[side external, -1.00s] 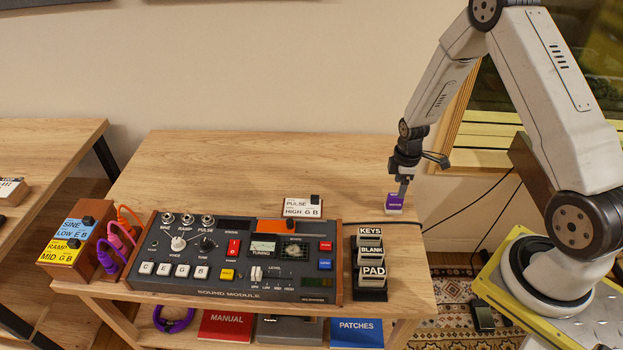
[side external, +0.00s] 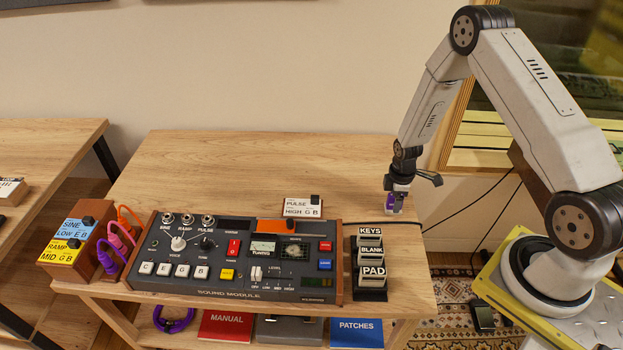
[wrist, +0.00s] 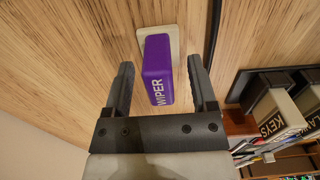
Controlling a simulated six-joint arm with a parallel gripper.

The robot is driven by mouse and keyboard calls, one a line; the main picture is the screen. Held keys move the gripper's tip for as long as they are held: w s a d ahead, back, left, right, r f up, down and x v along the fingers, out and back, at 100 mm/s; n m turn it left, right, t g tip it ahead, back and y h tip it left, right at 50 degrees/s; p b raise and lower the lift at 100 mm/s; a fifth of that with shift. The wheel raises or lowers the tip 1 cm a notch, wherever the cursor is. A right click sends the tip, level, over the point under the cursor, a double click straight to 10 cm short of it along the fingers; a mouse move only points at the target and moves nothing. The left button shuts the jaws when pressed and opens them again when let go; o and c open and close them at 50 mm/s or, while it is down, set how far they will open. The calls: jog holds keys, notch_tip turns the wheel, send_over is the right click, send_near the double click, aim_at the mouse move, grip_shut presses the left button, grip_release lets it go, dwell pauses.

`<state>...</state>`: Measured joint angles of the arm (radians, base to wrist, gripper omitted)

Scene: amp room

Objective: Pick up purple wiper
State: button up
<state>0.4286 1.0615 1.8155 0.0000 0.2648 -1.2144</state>
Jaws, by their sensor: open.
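The purple wiper (wrist: 158,65) is a block with "WIPER" lettered on its side and a pale pad at its far end. In the wrist view it lies between the two fingers of my gripper (wrist: 161,80), with a gap on each side. In the side external view the wiper (side external: 397,201) stands at the right end of the wooden table. My gripper (side external: 399,190) is lowered over it from above, open, and partly hides it.
A sound module (side external: 240,262) covers the table's front. A black rack with KEYS, BLANK and PAD blocks (side external: 370,262) stands in front of the wiper. A PULSE card (side external: 297,209) lies to the left. A black cable runs close by. The table's back is clear.

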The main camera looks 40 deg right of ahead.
jog(key=shift+f, duration=0.45)
grip_shut()
